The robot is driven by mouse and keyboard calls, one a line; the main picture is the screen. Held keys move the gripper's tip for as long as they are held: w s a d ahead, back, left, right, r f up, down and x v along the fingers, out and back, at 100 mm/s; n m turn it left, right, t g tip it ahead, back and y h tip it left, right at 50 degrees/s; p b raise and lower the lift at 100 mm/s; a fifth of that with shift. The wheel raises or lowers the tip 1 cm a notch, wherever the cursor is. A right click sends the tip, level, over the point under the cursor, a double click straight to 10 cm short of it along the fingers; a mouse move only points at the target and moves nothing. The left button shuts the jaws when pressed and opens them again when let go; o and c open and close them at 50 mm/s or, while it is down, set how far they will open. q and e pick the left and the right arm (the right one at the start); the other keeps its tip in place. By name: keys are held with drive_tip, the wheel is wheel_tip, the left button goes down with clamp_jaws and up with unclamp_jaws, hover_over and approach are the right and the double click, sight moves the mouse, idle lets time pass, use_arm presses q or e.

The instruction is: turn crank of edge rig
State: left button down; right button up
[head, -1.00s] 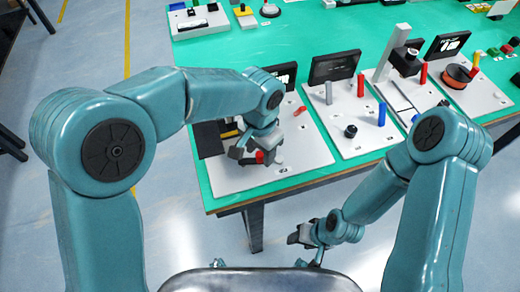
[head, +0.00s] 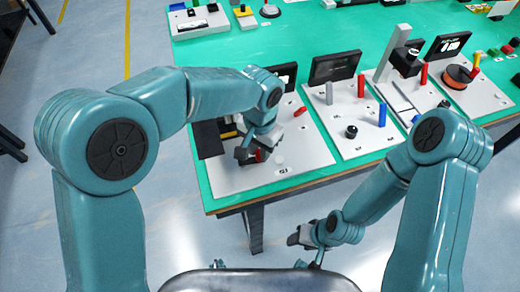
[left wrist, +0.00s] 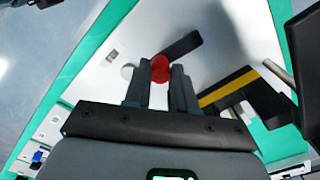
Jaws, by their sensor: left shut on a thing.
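My left gripper (head: 250,155) is low over the front of the nearest white board, the edge rig (head: 230,180). In the left wrist view its two fingers (left wrist: 155,80) are shut on a round red knob (left wrist: 160,68). A dark crank arm (left wrist: 183,46) extends from the knob toward the upper right.
A black block with a yellow stripe (left wrist: 222,90) stands beside the crank. To the right in the head view is another white board (head: 350,145) with grey, red and blue posts and a black knob. The table's front edge (head: 290,186) is close to the rig.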

use_arm(q)
drive_tip(key=shift+w+a+n, duration=0.15)
drive_tip(key=shift+w+n, duration=0.25)
drive_tip(key=shift+n, duration=0.6)
drive_tip(key=shift+w+a+n, duration=0.1)
drive_tip(key=shift+w+n, duration=0.3)
drive_tip(key=shift+n, duration=0.6)
drive_tip(key=c, duration=0.9)
unclamp_jaws()
wheel_tip(320, 180, up, 16)
drive_tip(key=shift+r+p, duration=0.25)
drive_tip(key=shift+p, duration=0.45)
drive_tip(key=shift+s, duration=0.1)
